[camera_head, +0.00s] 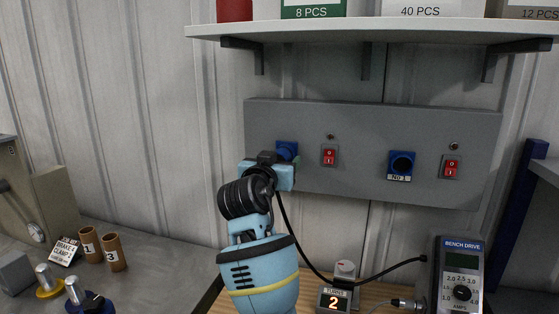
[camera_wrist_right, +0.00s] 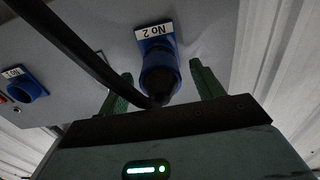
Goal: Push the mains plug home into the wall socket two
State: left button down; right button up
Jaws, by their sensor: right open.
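The blue wall socket two (camera_head: 287,148) is on the left of the grey wall panel, mostly hidden behind my right gripper (camera_head: 284,160). In the right wrist view the socket (camera_wrist_right: 157,55) carries a "No 2" label. The dark mains plug (camera_wrist_right: 160,88) sits at the socket's mouth, with a black cable (camera_wrist_right: 85,58) running off to the upper left. How deep the plug sits is too dark to tell. My right gripper (camera_wrist_right: 163,82) is open, its green fingers on either side of the plug, with visible gaps. My left gripper is not in view.
The panel (camera_head: 350,125) also holds socket one (camera_head: 402,164) and two red switches (camera_head: 329,156) (camera_head: 451,167). A shelf (camera_head: 370,28) overhangs it. The bench below holds a numbered device (camera_head: 336,299) and a bench drive unit (camera_head: 459,275). A black cable hangs beside my right arm.

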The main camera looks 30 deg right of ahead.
jog(key=v, duration=0.6)
dwell(0.7)
